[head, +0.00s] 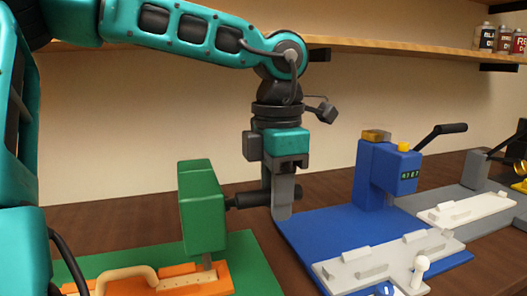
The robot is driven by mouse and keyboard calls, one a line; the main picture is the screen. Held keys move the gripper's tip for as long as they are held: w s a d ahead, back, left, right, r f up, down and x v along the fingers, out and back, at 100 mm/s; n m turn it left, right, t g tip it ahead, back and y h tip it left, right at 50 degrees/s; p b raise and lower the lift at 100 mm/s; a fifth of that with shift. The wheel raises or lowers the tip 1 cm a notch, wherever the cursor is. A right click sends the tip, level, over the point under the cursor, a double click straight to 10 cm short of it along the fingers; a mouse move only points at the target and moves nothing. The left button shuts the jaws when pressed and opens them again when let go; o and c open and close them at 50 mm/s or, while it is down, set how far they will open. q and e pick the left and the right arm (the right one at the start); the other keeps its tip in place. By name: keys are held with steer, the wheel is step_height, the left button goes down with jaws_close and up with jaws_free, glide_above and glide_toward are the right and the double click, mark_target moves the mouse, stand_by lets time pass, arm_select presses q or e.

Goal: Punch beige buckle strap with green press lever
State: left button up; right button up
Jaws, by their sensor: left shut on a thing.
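The green press (202,212) stands on a green base plate at the lower left. Its dark press lever (248,199) sticks out to the right, roughly level. My left gripper (280,196) comes down from above and is shut on the outer end of the lever. The fingers partly hide that end. The beige buckle strap (128,275) lies on an orange fixture (205,281) in front of the press, with a raised loop. The press's punch tip comes down close to the fixture; I cannot tell whether it touches the strap. My right gripper is out of view.
A blue press (385,172) with a raised black lever (440,138) stands to the right on a blue base with a grey fixture (375,262). A grey station with a white fixture (465,208) is farther right. A shelf (420,46) with several cans runs above.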

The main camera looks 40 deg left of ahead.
arm_select(q)
steer(key=shift+s+d+f+b, duration=0.15)
steer(key=shift+d+f+b, duration=0.1)
steer(key=shift+f+b, duration=0.3)
steer(key=shift+s+d+f+b, duration=0.1)
steer(key=shift+d+f+b, duration=0.15)
steer(key=shift+f+b, duration=0.2)
steer(key=shift+s+d+f+b, duration=0.1)
steer(key=shift+d+f+b, duration=0.1)
steer(key=shift+f+b, duration=0.5)
steer(key=shift+s+d+f+b, duration=0.15)
steer(key=shift+f+b, duration=0.45)
steer(key=shift+f, duration=0.25)
steer(key=shift+s+d+f+b, duration=0.1)
steer(key=shift+d+f+b, duration=0.1)
steer(key=shift+f+b, duration=0.5)
steer(key=f+b, duration=0.1)
steer(key=f, duration=0.1)
steer(key=f+b, duration=0.2)
steer(key=shift+s+d+f+b, duration=0.1)
steer(key=shift+s+b, duration=0.1)
steer(key=shift+b, duration=0.1)
steer(key=shift+w+r+p, duration=0.15)
steer(key=shift+r+p, duration=0.5)
steer(key=shift+r, duration=0.2)
steer(key=shift+w+r+p, duration=0.15)
steer(key=shift+r+p, duration=0.45)
steer(key=shift+r, duration=0.35)
